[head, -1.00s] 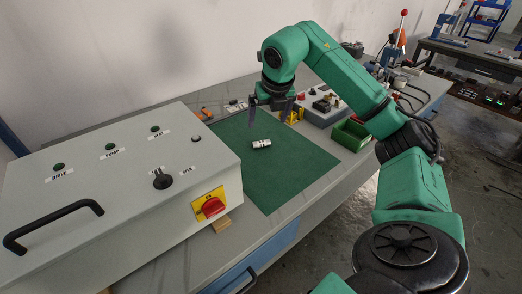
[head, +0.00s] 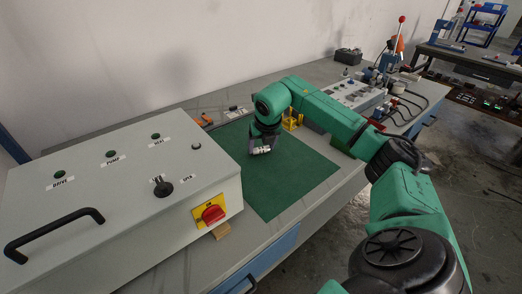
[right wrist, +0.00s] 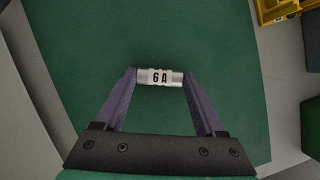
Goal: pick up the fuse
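The fuse (right wrist: 160,77) is a small silver cylinder with a white label reading "6 A". In the right wrist view it lies crosswise between the two purple fingertips of my right gripper (right wrist: 160,79), which meet its two ends with no clear gap. The right gripper appears shut on it. In the head view the right gripper (head: 261,148) points down, low over the green mat (head: 290,180), and the fuse (head: 266,149) is partly hidden beside it. I cannot tell whether the fuse touches the mat. My left gripper is not in view.
A grey control box (head: 120,190) with a black handle and red switch stands left of the mat. A yellow holder (head: 291,122) stands behind the right arm. A panel with buttons (head: 355,93) stands farther back. The mat's front part is clear.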

